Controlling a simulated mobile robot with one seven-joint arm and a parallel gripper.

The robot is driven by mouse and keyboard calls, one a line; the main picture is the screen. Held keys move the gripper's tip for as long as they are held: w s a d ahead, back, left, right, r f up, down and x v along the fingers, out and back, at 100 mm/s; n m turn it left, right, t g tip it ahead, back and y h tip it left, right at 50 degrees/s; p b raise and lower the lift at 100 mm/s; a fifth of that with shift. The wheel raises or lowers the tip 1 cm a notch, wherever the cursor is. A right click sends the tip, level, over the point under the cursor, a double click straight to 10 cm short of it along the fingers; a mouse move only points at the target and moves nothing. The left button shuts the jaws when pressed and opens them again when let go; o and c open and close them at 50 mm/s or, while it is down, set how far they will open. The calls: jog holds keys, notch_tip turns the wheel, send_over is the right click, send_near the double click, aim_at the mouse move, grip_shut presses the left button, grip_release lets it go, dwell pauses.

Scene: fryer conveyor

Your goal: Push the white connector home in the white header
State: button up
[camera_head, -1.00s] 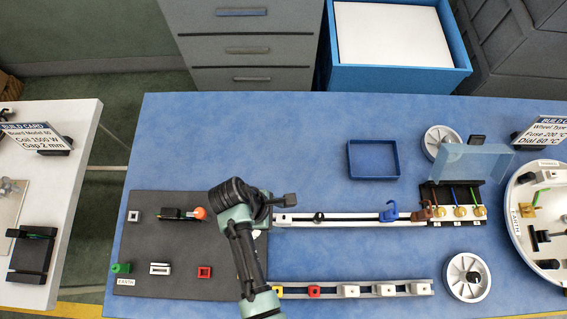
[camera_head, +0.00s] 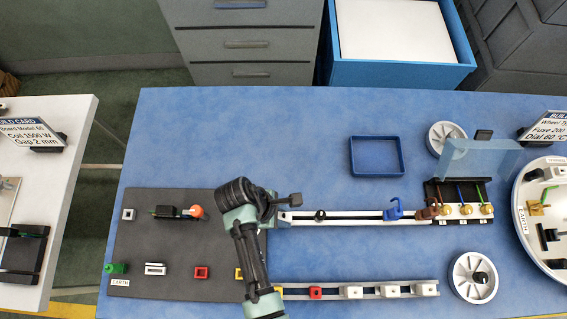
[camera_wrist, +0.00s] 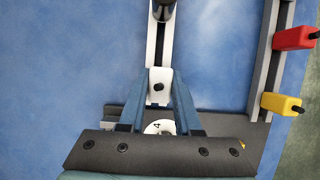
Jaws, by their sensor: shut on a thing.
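My gripper (camera_head: 284,218) is over the left end of the upper white rail, at the right edge of the dark grey board (camera_head: 170,235). In the wrist view its fingers (camera_wrist: 160,88) are closed on a white block with a black dot, apparently the white connector (camera_wrist: 158,78). White headers show on the board: a small square one (camera_head: 129,214) at the upper left and a wider one (camera_head: 155,269) at the lower left. I cannot tell which is meant. Both are apart from my gripper. The underside of the held block is hidden.
The lower rail (camera_head: 333,293) carries yellow, red and several white blocks. A black part with an orange-red ball (camera_head: 196,212) lies on the board. A red header (camera_head: 201,272) and green block (camera_head: 117,268) stand along its front. Hooks (camera_head: 394,209) sit on the upper rail.

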aim_at(290, 216)
grip_shut()
jog(key=shift+r, duration=0.15)
notch_tip(290, 216, up, 5)
jog(key=p, duration=0.5)
jog(key=shift+p, duration=0.35)
jog(key=shift+w+a+f, duration=0.1)
jog(key=shift+f, duration=0.1)
